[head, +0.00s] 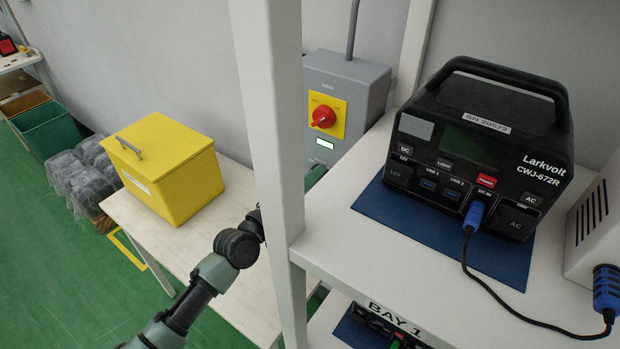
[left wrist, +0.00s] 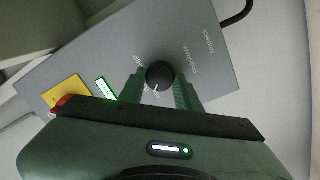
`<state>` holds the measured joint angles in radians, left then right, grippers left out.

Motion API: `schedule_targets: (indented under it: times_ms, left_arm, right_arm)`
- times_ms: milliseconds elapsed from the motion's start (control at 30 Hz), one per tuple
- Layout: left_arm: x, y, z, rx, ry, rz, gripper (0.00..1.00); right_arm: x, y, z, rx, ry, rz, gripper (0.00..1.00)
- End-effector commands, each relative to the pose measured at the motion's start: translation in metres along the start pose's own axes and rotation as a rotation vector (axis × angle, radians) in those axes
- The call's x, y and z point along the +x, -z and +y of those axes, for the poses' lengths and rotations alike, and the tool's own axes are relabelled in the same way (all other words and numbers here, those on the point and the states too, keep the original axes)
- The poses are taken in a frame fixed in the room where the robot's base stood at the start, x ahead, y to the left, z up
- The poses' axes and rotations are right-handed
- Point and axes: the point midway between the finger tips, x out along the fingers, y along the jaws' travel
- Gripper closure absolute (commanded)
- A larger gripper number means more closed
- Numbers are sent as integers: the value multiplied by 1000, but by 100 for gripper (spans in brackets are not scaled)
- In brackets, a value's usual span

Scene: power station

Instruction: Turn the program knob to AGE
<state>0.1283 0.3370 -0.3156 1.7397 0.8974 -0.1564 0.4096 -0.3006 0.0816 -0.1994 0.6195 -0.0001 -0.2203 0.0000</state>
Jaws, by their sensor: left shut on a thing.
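The program knob (left wrist: 158,74) is a round black dial with a white pointer mark on the grey control box, near the word PROGRAM. In the left wrist view my left gripper (left wrist: 161,88) is shut on it, one green finger on each side. The pointer points down toward the gripper. In the head view the grey control box (head: 346,77) is on the wall behind the white shelf post. The post hides part of my left arm, and the knob is not visible there. My right gripper is out of view.
A red switch on a yellow plate (head: 340,104) and a small lit display (head: 325,144) are on the control box. The white shelf post (head: 270,120) stands close to my left arm. A yellow box (head: 180,180) is on the left table; a black power station (head: 470,150) is on the shelf.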

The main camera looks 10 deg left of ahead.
Motion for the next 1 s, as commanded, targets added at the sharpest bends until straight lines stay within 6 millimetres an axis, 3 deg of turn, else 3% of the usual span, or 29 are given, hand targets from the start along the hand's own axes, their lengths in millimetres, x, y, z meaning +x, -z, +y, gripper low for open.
schedule_targets:
  times_ms: [333,867,900,933,1000]
  left_arm:
    - [0,0,0,-132,-2,9,100]
    - [0,0,0,-153,-2,10,100]
    - [0,0,0,-153,-2,10,56]
    - [0,0,0,-153,-2,10,47]
    - [0,0,0,-152,-2,10,45]
  right_arm:
    - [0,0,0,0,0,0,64]
    - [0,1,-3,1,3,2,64]
    - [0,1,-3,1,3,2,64]
    - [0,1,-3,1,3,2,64]
    - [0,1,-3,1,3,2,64]
